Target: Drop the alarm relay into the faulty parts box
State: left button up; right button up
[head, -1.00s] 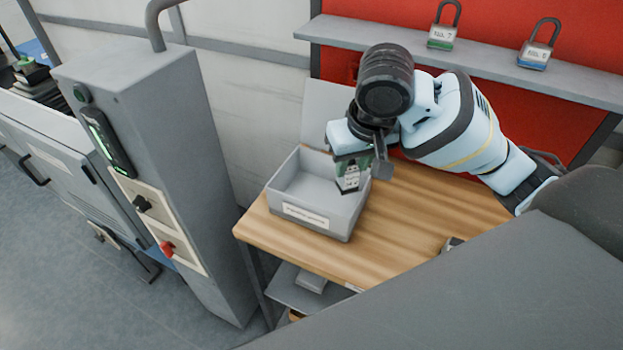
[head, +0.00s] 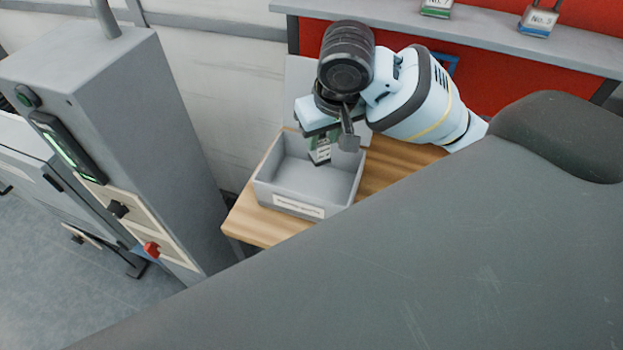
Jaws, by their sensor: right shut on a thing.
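The faulty parts box (head: 287,204) is an open grey box with a white label on its front; the label's words are too small to read. It stands on a wooden table. The alarm relay (head: 320,150) is a small block with a green and pale face. My right gripper (head: 321,139) is shut on the relay and holds it over the back right part of the box opening. The relay hangs roughly upright. Whether its lower end is below the box rim is hard to tell. My left gripper is not in view.
A grey control cabinet (head: 120,130) with a red knob stands left of the table. My own dark body part covers the lower right. Some bare wood (head: 250,222) shows.

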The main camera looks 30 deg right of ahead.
jog(key=shift+f, duration=1.45)
jog(key=o, duration=1.1)
jog(key=shift+c, duration=0.2)
jog(key=shift+r, duration=0.1)
jog(key=v, duration=0.7)
jog(key=shift+s+r, duration=0.2)
jog(key=shift+r, duration=0.1)
